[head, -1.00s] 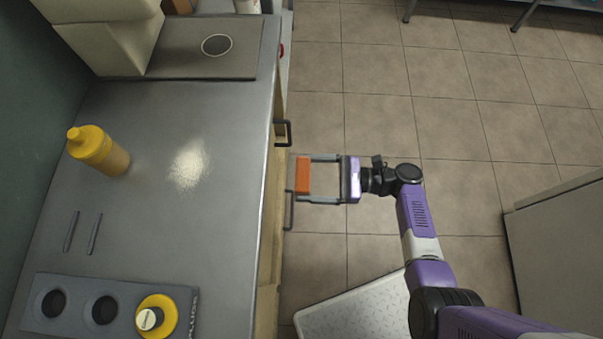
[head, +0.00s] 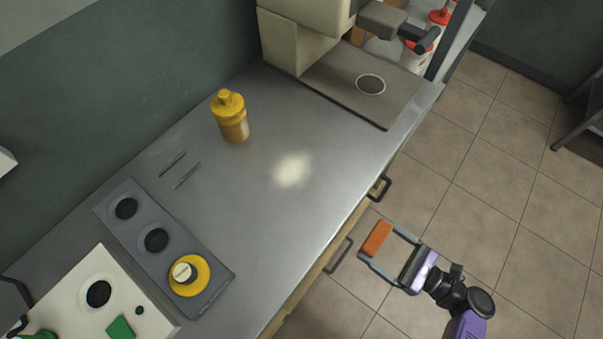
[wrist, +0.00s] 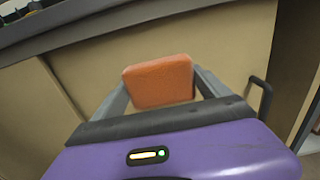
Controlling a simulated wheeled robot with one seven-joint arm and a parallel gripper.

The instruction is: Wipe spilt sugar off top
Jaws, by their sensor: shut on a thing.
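The spilt sugar (head: 292,170) is a pale patch on the grey counter top (head: 235,205), near its middle. My gripper (head: 378,240) is shut on an orange sponge (head: 377,238), out over the floor beside the counter's front edge. In the wrist view the sponge (wrist: 158,82) sits between the two grey fingers, in front of the cabinet front (wrist: 110,60) and below the counter edge. The sponge is apart from the sugar. The sugar does not show in the wrist view.
A yellow-capped bottle (head: 231,117) stands behind the sugar. Two thin dark rods (head: 180,170) lie to its left. A grey holder (head: 130,228) with a yellow item (head: 188,275) is at lower left. A machine (head: 310,40) stands at the back. Handles (head: 380,188) stick out from the cabinet front.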

